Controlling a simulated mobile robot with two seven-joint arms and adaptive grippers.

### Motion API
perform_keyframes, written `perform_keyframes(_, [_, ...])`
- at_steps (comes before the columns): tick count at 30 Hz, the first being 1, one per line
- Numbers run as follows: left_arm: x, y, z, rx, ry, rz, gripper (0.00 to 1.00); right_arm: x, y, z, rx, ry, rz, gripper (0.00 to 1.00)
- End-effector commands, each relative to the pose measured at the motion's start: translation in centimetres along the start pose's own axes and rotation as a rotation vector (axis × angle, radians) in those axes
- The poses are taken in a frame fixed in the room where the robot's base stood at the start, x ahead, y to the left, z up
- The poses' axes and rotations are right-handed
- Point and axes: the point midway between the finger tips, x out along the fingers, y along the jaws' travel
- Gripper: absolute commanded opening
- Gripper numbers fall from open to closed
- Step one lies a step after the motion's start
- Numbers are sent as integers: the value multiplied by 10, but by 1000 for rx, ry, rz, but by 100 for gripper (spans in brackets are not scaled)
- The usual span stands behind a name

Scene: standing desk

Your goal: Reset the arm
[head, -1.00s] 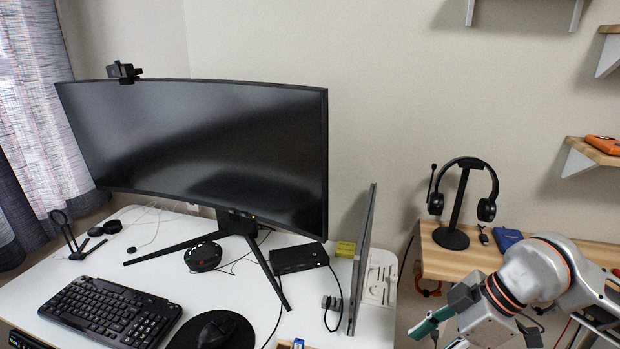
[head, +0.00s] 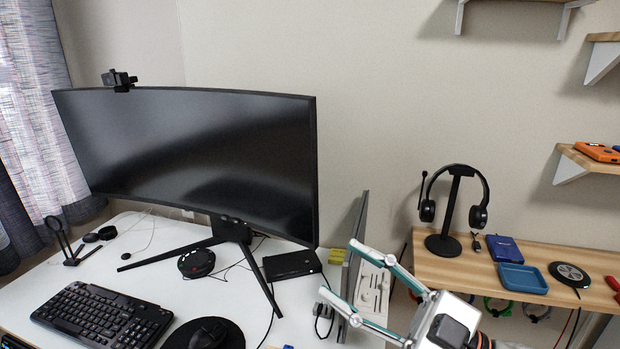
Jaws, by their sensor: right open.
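My right gripper (head: 338,267) is at the lower right of the head view, with its two long, teal-lined fingers spread wide apart. It is open, and I see nothing held in it. Its fingers overlap the thin upright grey panel (head: 362,215) at the right end of the white desk (head: 130,262). I cannot tell whether they touch it. My left gripper is not in view.
A large curved monitor (head: 190,160) stands on the desk, with a keyboard (head: 100,315), a mouse (head: 208,334) and a black box (head: 291,264). The wooden side table (head: 455,268) holds a headphone stand (head: 447,225), a blue tray (head: 523,278) and a round black device (head: 569,274).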

Motion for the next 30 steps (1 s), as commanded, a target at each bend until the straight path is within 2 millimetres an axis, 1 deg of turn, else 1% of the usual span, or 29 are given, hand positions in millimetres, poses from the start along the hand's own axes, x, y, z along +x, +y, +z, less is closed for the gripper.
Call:
perform_keyframes(1, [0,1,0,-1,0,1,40,-6,17,2,-9,-8,112,45])
perform_keyframes(3, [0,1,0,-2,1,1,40,-20,43,11,-40,-49,269,45])
perform_keyframes(5, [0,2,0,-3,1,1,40,-37,64,23,-62,-112,397,45])
perform_keyframes(6, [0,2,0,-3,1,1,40,-51,76,34,-76,-168,478,45])
perform_keyframes(8, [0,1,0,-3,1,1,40,-76,90,52,-95,-268,586,45])
perform_keyframes(9, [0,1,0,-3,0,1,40,-95,96,67,-106,-347,649,45])
perform_keyframes(11, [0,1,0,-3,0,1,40,-126,100,89,-115,-481,728,45])
perform_keyframes(12, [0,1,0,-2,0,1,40,-148,100,104,-120,-578,770,45])
perform_keyframes(14, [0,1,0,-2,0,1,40,-184,94,127,-124,-734,812,45])
perform_keyframes(15, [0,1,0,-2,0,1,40,-207,86,140,-124,-839,825,45])
perform_keyframes(17, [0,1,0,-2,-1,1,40,-241,72,158,-119,-994,827,45])
perform_keyframes(18, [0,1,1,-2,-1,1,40,-263,60,169,-114,-1097,816,45])
perform_keyframes(21, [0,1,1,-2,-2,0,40,-311,27,186,-97,-1319,758,45])
perform_keyframes(24, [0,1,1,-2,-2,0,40,-345,-1,194,-79,-1476,686,45])
perform_keyframes(30, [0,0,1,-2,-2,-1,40,-390,-45,198,-45,-1682,546,45])
